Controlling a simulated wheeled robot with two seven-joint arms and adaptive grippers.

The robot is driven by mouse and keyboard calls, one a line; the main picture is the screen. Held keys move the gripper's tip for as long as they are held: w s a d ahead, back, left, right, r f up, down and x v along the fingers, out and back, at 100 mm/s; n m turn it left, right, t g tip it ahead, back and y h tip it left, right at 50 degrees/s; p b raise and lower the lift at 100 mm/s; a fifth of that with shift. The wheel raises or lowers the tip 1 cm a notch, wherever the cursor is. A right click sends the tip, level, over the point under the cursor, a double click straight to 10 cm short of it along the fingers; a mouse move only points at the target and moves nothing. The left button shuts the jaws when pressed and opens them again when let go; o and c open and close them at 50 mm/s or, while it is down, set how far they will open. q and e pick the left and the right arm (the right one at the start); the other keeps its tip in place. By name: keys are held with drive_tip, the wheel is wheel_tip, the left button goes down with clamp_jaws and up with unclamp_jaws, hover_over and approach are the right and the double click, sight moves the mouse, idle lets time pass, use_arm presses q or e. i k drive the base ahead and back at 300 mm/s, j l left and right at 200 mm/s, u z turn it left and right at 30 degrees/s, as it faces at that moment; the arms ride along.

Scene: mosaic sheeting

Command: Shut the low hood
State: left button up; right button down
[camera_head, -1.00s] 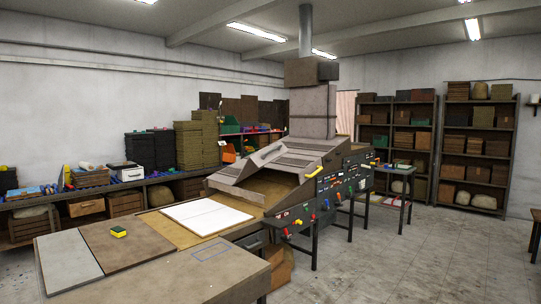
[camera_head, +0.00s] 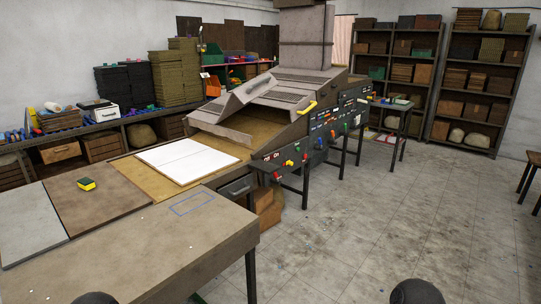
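The low hood (camera_head: 237,99) is the grey sloped cover at the near end of the large machine. It stands raised, with a dark opening under its front edge above the wooden bed (camera_head: 224,140). A yellow handle (camera_head: 307,108) sits at the right side of the hood, above the control panel. Neither of my grippers shows. Only two dark rounded shapes, which look like parts of my arms, show at the bottom edge.
White sheets (camera_head: 187,160) lie on the bed before the opening. A control panel (camera_head: 318,140) with coloured knobs faces right. The floor (camera_head: 390,215) to the right is clear.

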sight(241, 97)
drive_tip(key=i+l+z, duration=0.25)
drive_tip(key=i+z, duration=0.15)
drive_tip(key=i, duration=0.2)
drive_tip(key=i+l+z, duration=0.1)
drive_tip(key=i+z, duration=0.3)
drive_tip(key=i, duration=0.2)
drive_tip(key=i+j+z, duration=0.1)
drive_tip(key=i+z, duration=0.35)
drive_tip(key=i, duration=0.15)
drive_tip(key=i+j+u, duration=0.1)
drive_tip(key=i+u, duration=0.9)
drive_tip(key=i+l+u, duration=0.25)
drive_tip(key=u, duration=0.2)
drive_tip(key=i, duration=0.05)
